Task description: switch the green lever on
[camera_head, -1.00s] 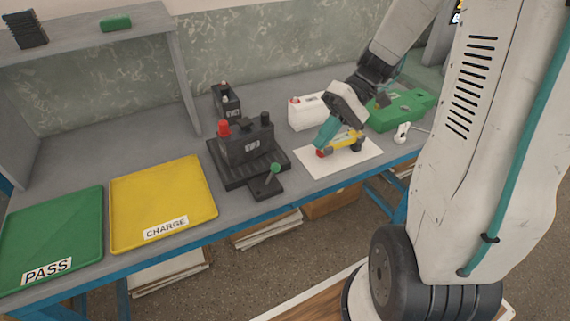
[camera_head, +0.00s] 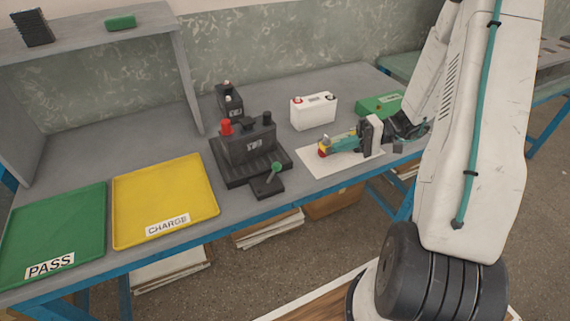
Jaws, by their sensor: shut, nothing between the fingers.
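The green lever (camera_head: 275,168) is a small round green knob on a short stalk, tilted up from a dark base plate (camera_head: 266,187). It stands at the front right corner of a black tray that holds a dark battery (camera_head: 248,145) with a red and a black terminal cap. My gripper (camera_head: 330,147) is right of the lever, low over a white sheet (camera_head: 312,170), pointing left. It is shut and apart from the lever. A yellow and red object (camera_head: 323,151) shows at its fingertips, and I cannot tell whether they touch.
A small dark battery (camera_head: 231,106) stands behind the tray, and a white battery (camera_head: 313,111) behind my gripper. A green case (camera_head: 380,104) is at the back right. Yellow CHARGE (camera_head: 200,183) and green PASS (camera_head: 90,215) trays lie left. Bench surface between lever and sheet is clear.

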